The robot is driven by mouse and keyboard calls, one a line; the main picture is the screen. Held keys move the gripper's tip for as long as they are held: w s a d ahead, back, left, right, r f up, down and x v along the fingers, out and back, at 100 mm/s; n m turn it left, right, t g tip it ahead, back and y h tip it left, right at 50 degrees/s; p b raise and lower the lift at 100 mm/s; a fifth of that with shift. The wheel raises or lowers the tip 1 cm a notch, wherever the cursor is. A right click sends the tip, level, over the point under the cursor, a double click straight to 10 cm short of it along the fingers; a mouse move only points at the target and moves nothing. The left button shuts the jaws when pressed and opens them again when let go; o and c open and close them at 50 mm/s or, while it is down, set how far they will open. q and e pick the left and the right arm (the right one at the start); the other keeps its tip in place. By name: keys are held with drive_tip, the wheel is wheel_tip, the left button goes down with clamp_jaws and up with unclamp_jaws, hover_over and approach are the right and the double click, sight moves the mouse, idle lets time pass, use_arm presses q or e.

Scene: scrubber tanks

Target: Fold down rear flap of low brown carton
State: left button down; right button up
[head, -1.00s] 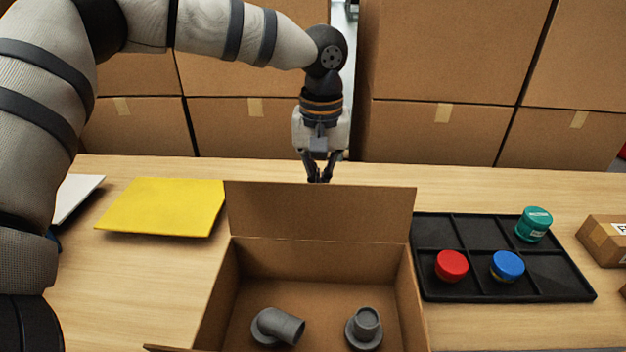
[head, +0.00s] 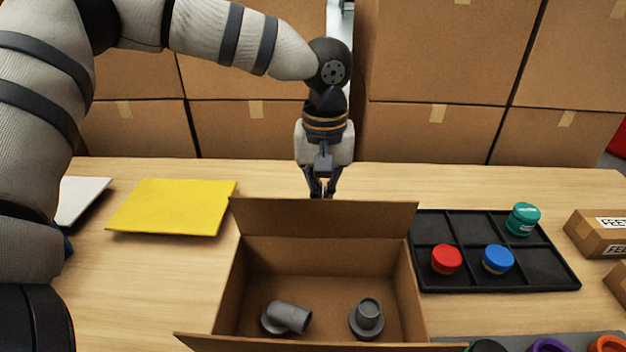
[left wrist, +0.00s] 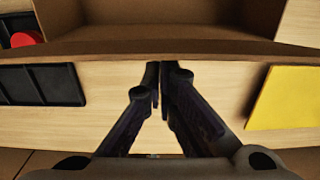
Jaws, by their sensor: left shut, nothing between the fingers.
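The low brown carton (head: 232,290) stands open on the table, with two grey pipe fittings (head: 288,317) (head: 368,318) inside. Its rear flap (head: 325,219) is raised and leans inward over the back of the opening. It shows in the left wrist view as a brown band (left wrist: 200,47). My left gripper (head: 322,196) is shut and empty, pointing down just behind the flap. The flap's top edge partly hides its fingertips, which show in the left wrist view (left wrist: 156,72) close to the flap; contact is unclear. My right gripper is not in view.
A yellow sheet-like item (head: 170,207) lies left of the carton. A black divided tray (head: 430,279) with red, blue and teal jars stands right. Small labelled boxes (head: 598,235) are at the far right. Large stacked cartons (head: 430,130) stand behind the table.

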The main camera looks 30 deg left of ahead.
use_arm(q)
drive_tip(key=shift+s+d+r, duration=0.15)
drive_tip(key=shift+s+d, duration=0.4)
drive_tip(key=shift+s, duration=0.35)
drive_tip(key=shift+s+d, duration=0.6)
drive_tip(key=shift+s, duration=0.35)
drive_tip(key=shift+s+d, duration=0.6)
drive_tip(key=shift+s, duration=0.35)
drive_tip(key=shift+s+d+f, duration=0.35)
drive_tip(key=shift+s+f, duration=0.2)
drive_tip(key=shift+f, duration=0.1)
drive_tip(key=shift+s+d+f, duration=0.3)
drive_tip(key=shift+s+f, duration=0.2)
drive_tip(key=shift+f, duration=0.25)
drive_tip(key=shift+f, duration=0.9)
